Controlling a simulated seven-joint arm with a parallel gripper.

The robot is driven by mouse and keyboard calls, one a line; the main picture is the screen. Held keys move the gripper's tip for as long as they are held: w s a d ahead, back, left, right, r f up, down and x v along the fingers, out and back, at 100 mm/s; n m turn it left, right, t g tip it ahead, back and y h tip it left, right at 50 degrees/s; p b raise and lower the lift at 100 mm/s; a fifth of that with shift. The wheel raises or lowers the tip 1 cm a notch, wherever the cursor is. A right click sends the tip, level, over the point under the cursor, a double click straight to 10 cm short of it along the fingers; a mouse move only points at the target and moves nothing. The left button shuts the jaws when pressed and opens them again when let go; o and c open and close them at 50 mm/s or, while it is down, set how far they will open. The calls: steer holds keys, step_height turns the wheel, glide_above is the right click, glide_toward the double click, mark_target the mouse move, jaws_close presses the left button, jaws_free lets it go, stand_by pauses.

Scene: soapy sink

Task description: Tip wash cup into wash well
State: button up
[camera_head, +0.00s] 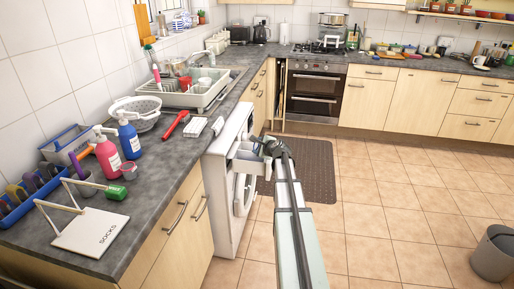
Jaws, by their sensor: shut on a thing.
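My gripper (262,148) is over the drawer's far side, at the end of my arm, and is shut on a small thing. This is likely the wash cup, but it is mostly hidden by the gripper, and its tilt and contents cannot be told.
On the worktop (165,160) stand a pink bottle (107,158), a blue bottle (129,140), a small white board reading SOCKS (92,232) and a dish rack (200,92). The machine's round door (243,193) is ajar. A grey bin (493,255) stands at right on mostly clear tiles.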

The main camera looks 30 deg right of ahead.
steer(key=m+y, duration=0.1)
steer(key=d+m+t, duration=0.1)
steer(key=shift+s+r+m+y, duration=0.1)
steer(key=shift+r+m+y, duration=0.2)
steer(key=shift+r+y, duration=0.1)
steer(key=shift+s+d+r+m+t+y, duration=0.15)
steer(key=shift+m+t+y, duration=0.2)
steer(key=shift+m, duration=0.2)
steer(key=shift+w+r+m+t+y, duration=0.1)
steer(key=shift+m+t+y, duration=0.15)
steer(key=shift+m+t, duration=0.25)
step_height(320, 180, up, 4)
steer(key=m+t+y, duration=0.1)
steer(key=m+t, duration=0.1)
steer(key=m, duration=0.2)
steer(key=shift+s+f, duration=0.1)
steer(key=shift+f, duration=0.05)
